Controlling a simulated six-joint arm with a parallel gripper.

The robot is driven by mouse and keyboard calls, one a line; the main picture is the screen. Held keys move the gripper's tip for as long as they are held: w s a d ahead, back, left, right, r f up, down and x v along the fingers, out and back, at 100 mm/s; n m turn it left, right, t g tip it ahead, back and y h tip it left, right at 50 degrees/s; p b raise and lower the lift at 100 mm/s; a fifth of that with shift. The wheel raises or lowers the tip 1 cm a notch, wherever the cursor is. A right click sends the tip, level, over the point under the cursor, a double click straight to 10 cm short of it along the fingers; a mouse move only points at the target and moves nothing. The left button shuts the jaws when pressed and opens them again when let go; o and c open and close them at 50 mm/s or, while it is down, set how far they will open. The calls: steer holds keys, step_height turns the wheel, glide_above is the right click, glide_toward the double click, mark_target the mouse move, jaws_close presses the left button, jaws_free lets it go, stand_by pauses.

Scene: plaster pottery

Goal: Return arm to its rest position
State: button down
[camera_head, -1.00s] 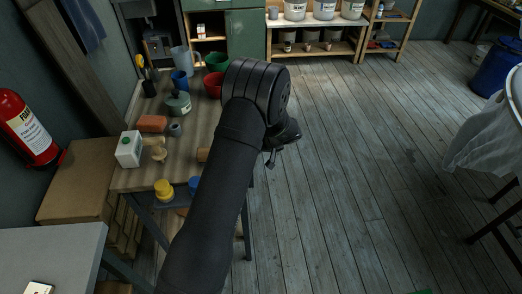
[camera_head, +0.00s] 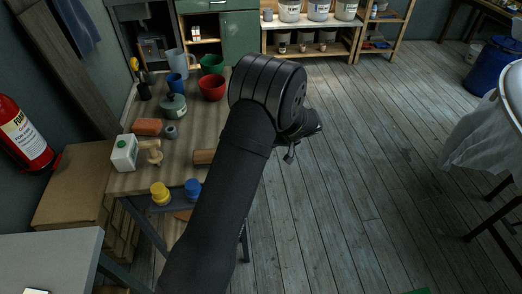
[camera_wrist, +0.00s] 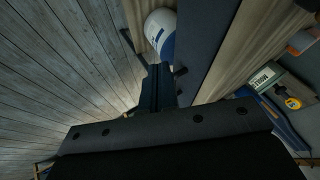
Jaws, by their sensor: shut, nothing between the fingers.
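My arm (camera_head: 228,190) rises from the bottom of the head view and bends at a thick black joint. My gripper (camera_wrist: 159,75) shows in the wrist view as a dark shape at the middle, shut with nothing held. In the head view only a small dark part near it shows, right of the joint and over the open floor; the fingers are not clear there. The wooden workbench (camera_head: 207,128) stands to the left of my arm.
The bench holds a red bowl (camera_head: 212,88), a green bowl (camera_head: 211,64), a lidded green pot (camera_head: 173,106), a white box (camera_head: 124,153) and a wooden roller (camera_head: 204,157). A fire extinguisher (camera_head: 24,135) hangs at left.

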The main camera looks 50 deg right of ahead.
steer(key=shift+v, duration=1.55)
steer(key=a+x, duration=0.1)
steer(key=x, duration=0.9)
steer(key=shift+w, duration=0.5)
steer(key=shift+a, duration=0.1)
